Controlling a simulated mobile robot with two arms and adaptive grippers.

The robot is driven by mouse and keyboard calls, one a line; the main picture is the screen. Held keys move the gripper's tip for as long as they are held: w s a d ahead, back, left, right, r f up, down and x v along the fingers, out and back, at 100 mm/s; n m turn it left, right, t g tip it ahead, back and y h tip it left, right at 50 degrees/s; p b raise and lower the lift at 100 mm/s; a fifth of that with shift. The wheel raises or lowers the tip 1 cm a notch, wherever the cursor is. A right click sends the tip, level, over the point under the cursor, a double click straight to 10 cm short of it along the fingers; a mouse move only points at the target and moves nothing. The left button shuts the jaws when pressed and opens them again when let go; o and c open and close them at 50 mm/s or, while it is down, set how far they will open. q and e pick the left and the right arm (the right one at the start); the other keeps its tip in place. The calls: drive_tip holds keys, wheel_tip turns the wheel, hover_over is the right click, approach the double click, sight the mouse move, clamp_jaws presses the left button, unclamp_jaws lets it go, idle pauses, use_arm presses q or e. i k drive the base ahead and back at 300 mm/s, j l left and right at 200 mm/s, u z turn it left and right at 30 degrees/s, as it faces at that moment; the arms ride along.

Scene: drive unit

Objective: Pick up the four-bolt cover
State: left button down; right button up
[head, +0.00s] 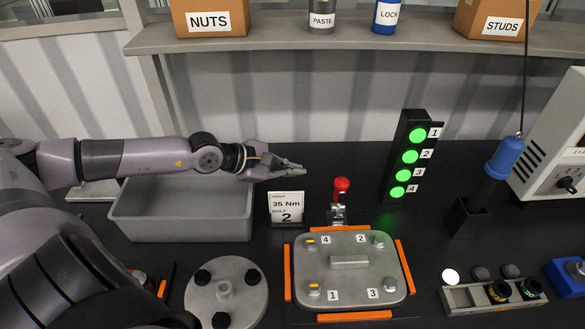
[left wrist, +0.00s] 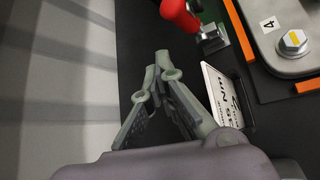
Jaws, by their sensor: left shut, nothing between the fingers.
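The four-bolt cover (head: 350,288) is a grey rounded plate with a raised block handle (head: 350,262) in its middle and a bolt at each corner, labelled 1 to 4. It lies between orange edge strips on the black bench. Its corner with bolt 4 also shows in the left wrist view (left wrist: 270,18). My left gripper (head: 298,167) is shut and empty, above the bench behind and to the left of the cover, near the torque card. Its fingertips meet in the left wrist view (left wrist: 163,60). My right gripper is not in view.
A red-topped clamp (head: 340,188) stands just behind the cover. A card reading 35 Nm, bolt 2 (head: 286,208) stands left of it. A grey bin (head: 185,222), a round plate with black knobs (head: 227,300), a green-lit tower (head: 409,155) and a socket tray (head: 485,297) surround it.

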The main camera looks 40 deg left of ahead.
sight(350, 272)
drive_tip(key=k+l, duration=1.6)
drive_tip(key=k, duration=0.1)
